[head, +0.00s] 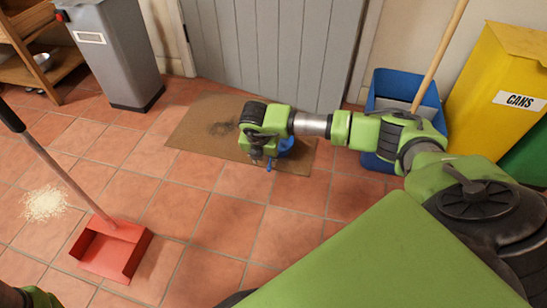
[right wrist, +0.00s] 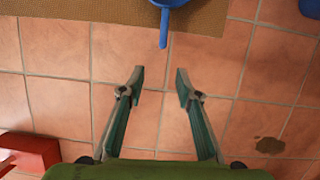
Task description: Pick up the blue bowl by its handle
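The blue bowl (head: 287,146) sits on the brown doormat in the head view, mostly hidden behind my right gripper. In the right wrist view only the lower part of the bowl (right wrist: 176,3) shows at the top edge. Its blue handle (right wrist: 164,30) points down the picture, past the mat's edge and over the tiles. My right gripper (right wrist: 160,82) is open and empty. Its fingertips are below the handle's end in that view, on either side of the handle's line and apart from it. My left gripper is out of view; only a bit of the left arm shows.
The doormat (head: 190,135) lies before a grey door (head: 275,45). A red dustpan (head: 112,250) and spilled grains (head: 45,204) are at left. A grey bin (head: 115,50), a blue bucket (head: 380,100) and a yellow cans bin (head: 495,85) stand around. Tiles near the handle are clear.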

